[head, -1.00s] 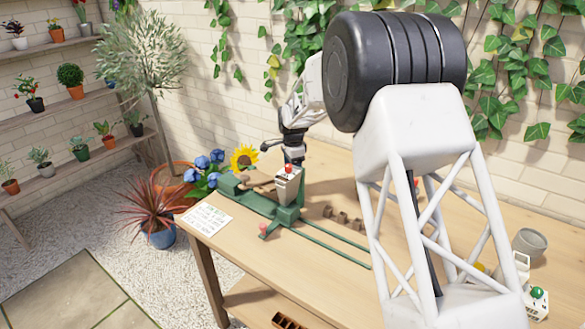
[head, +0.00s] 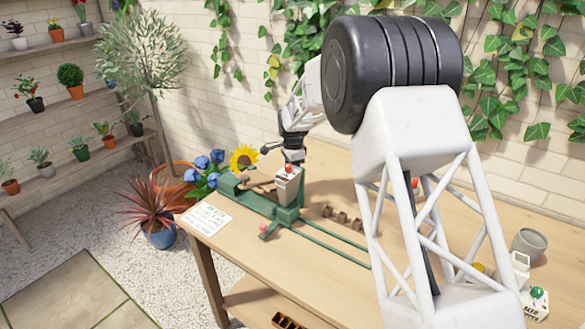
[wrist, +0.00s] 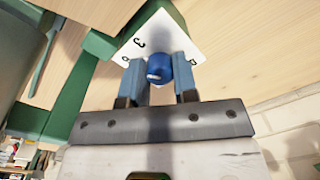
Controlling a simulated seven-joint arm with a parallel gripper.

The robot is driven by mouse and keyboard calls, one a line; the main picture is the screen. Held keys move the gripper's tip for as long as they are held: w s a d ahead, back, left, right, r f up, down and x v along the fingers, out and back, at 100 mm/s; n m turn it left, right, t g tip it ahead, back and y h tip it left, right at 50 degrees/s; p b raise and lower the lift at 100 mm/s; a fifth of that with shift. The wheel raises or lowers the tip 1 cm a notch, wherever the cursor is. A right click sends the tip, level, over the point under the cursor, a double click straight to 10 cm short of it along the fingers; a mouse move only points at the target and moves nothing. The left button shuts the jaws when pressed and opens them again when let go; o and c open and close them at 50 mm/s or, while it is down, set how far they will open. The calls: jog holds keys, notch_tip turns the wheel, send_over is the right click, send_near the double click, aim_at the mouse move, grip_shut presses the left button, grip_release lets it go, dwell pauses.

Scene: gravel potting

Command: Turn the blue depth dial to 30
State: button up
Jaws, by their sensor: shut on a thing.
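The blue depth dial (wrist: 157,70) shows in the wrist view, with a pale mark on its knob. It sits in front of a white scale plate (wrist: 156,34) with black figures, only partly readable. My gripper (wrist: 160,82) is shut on the dial, one blue-grey finger on each side of it. In the head view my gripper (head: 293,152) reaches down behind the top of a white box (head: 287,185) on the green machine (head: 262,207). The dial is hidden in that view.
A white printed card (head: 207,218) lies at the table's left end. Several small brown pots (head: 342,216) stand right of the machine. Green rails (head: 335,248) run across the wooden table (head: 310,280). A grey pot (head: 530,243) stands at the right.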

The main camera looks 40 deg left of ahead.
jog(key=shift+n, duration=0.4)
jog(key=n, duration=0.9)
jog(key=shift+n, duration=0.4)
jog(key=o, duration=0.9)
jog(key=shift+d+r, duration=0.1)
jog(key=shift+r, duration=3.85)
